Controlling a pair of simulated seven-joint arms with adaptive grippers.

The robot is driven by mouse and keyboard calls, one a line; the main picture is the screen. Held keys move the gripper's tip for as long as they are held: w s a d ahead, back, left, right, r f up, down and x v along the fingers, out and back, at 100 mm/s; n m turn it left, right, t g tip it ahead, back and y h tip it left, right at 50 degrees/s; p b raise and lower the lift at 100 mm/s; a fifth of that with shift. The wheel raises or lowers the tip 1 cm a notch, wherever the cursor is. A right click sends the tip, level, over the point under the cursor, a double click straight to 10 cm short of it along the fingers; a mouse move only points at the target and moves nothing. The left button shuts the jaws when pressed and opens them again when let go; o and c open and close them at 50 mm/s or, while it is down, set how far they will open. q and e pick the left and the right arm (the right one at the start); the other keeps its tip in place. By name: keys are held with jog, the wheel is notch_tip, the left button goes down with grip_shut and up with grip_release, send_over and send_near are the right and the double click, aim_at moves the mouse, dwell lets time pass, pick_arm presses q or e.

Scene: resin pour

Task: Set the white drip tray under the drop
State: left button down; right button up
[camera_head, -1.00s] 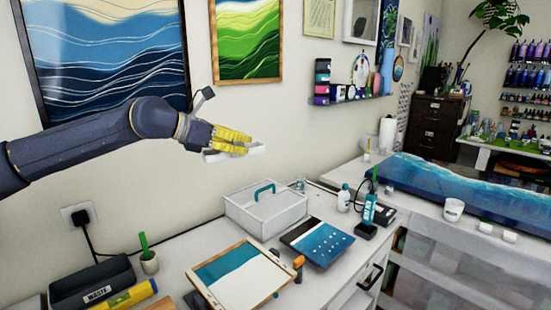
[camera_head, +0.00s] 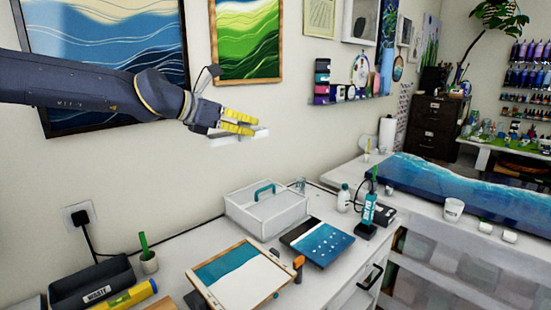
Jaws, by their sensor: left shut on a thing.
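The white drip tray (camera_head: 254,134) is a thin, flat white piece. My left gripper (camera_head: 250,126), with yellow fingers, is shut on it and holds it in the air, well above the bench and in front of the wall. The fingers cover part of the tray. A drop of resin cannot be made out in this view. A blue seascape resin slab (camera_head: 480,190) lies on the right bench. My right gripper does not show.
A white box with a teal handle (camera_head: 266,206) stands below the raised tray. A framed panel (camera_head: 241,279), a dark blue panel (camera_head: 317,241), a teal bottle (camera_head: 367,214) and a white cup (camera_head: 453,209) stand or lie on the benches. A black waste bin (camera_head: 92,284) is at the lower left.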

pick_arm(q)
jog(key=shift+r+n+t+y, duration=0.45)
jog(key=shift+n+t+y, duration=0.05)
jog(key=shift+n, duration=0.1)
jog(key=shift+w+f+n+t+y, duration=0.15)
jog(key=shift+w+n+t+y, duration=0.15)
jog(key=shift+n+t+y, duration=0.15)
jog(key=shift+n, duration=0.25)
